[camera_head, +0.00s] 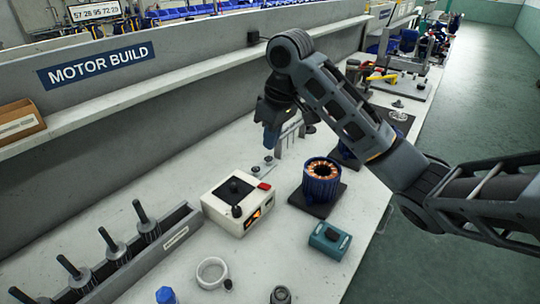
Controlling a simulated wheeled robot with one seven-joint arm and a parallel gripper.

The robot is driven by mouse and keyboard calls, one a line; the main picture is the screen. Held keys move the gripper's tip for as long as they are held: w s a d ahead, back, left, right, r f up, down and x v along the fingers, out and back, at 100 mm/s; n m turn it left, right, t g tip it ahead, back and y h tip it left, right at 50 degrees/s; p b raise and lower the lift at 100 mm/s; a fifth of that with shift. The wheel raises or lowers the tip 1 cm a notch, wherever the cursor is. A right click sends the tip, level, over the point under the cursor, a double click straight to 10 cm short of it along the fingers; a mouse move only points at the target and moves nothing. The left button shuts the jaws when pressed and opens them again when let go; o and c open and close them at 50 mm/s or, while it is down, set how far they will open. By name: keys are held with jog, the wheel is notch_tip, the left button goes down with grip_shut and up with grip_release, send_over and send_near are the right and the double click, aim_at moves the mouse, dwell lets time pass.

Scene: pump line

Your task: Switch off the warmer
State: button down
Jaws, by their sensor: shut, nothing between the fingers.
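The warmer appears to be the cream box (222,208) on the bench, with black knobs on its top. A red switch (264,186) sits at its right top corner. An orange-lit window (254,214) shows on its front. I cannot tell the switch's position from this view. My gripper (270,140) is shut and empty, pointing down behind the warmer and above the bench. It is apart from the red switch.
A blue motor stator with copper windings (320,182) stands on a dark plate right of the warmer. A teal box (329,240) lies in front. A rack of upright shafts (130,262) is at left. A white ring (212,272) lies near the front.

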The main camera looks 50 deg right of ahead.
jog(key=b, duration=0.4)
send_over(266, 185)
jog(key=f, duration=1.1)
jog(key=shift+s+f, duration=0.2)
jog(key=shift+s, duration=0.1)
jog(key=shift+f, duration=0.7)
